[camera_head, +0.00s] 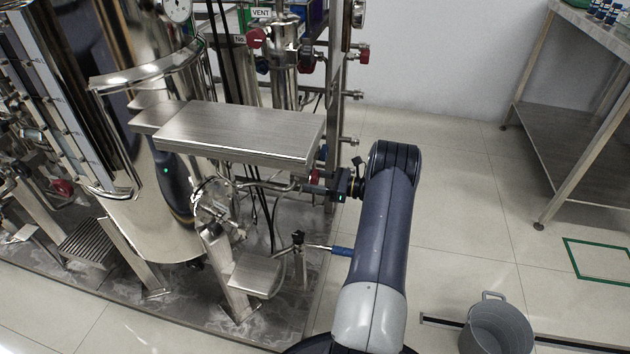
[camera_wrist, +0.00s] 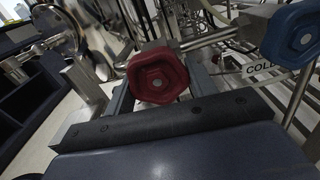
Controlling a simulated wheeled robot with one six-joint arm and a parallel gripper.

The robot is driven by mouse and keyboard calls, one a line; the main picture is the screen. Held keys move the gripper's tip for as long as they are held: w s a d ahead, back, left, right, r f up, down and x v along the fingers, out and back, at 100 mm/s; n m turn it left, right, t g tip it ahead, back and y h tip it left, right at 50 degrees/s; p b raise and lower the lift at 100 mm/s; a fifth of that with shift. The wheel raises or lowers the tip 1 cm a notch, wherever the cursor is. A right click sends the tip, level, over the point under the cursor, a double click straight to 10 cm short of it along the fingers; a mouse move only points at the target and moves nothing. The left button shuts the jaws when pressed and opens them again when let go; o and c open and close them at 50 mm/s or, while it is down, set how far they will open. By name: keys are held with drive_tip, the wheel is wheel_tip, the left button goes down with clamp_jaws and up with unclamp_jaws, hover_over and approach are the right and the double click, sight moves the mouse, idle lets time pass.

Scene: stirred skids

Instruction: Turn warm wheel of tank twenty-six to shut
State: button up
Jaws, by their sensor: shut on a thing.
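The red hand wheel (camera_wrist: 158,76) sits in the middle of the wrist view, on a steel valve stem. My gripper (camera_head: 314,188) is shut on it, with one grey finger at each side of the wheel. In the head view the gripper reaches left to the piping at the right side of the tank skid, where the wheel is mostly hidden. A blue hand wheel (camera_wrist: 292,36) is to the right in the wrist view, apart from the gripper, with a label reading COLD (camera_wrist: 262,70) below it. The red wheel's own label is not visible.
The steel tank (camera_head: 165,215) and a flat steel shelf (camera_head: 240,132) stand left of my arm. A blue-handled lever (camera_head: 341,251) sticks out below the gripper. A grey bucket (camera_head: 497,327) is on the floor at right.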

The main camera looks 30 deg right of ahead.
drive_tip(key=shift+f, duration=0.1)
drive_tip(key=o, duration=1)
drive_tip(key=shift+c, duration=0.2)
drive_tip(key=p+v, duration=0.2)
drive_tip(key=v, duration=0.8)
drive_tip(key=shift+s+d, duration=0.25)
drive_tip(key=shift+s, duration=0.1)
